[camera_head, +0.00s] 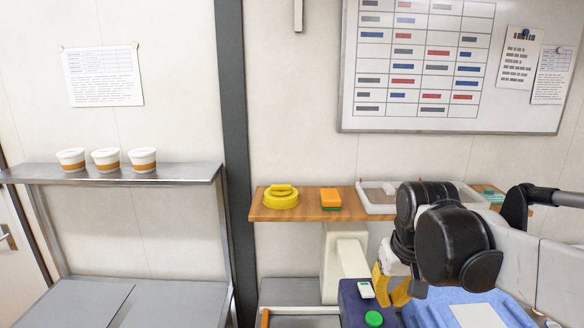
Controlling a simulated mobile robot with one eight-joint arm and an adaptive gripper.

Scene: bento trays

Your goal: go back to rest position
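My arm reaches in from the right edge, with its dark rounded joints in front of the wooden shelf (300,212). The end of the arm, with my gripper (416,286), points down at the lower right of the view. The fingers are mostly hidden behind the black links, so I cannot tell whether they are open or what they may hold. A yellow and white object (388,284) shows just left of the gripper, partly covered by it. I cannot tell whether the two touch.
The wooden shelf holds a yellow round item (281,197), an orange and green block (330,198) and a clear tray (378,207). Below are a dark blue box with a green button (374,319) and blue cloth (428,308). White cups (106,159) stand on the left metal shelf (190,173).

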